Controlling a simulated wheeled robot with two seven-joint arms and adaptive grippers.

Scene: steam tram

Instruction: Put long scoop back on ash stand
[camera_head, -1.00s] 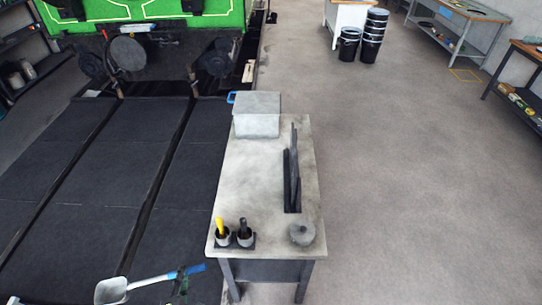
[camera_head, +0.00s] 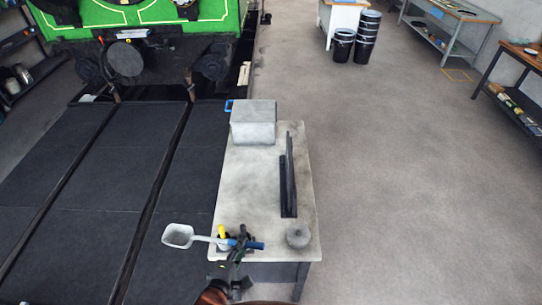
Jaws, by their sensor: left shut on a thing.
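The long scoop has a pale grey pan (camera_head: 178,236) at left, a thin shaft and a blue grip (camera_head: 256,245) at right. My left gripper (camera_head: 240,243) is shut on it near the blue grip. The scoop lies roughly level across the front left of the grey-topped stand (camera_head: 255,195), with its pan out past the stand's left edge. I cannot tell its height above the top. A black upright rack (camera_head: 288,185) stands on the stand's right part. My right gripper is not in view.
A grey box (camera_head: 253,122) sits at the stand's far end, with a blue handle (camera_head: 229,106) beside it. A round lidded pot (camera_head: 298,235) is at the front right. A yellow-handled tool (camera_head: 221,231) is partly hidden by the gripper. The stand's middle is clear.

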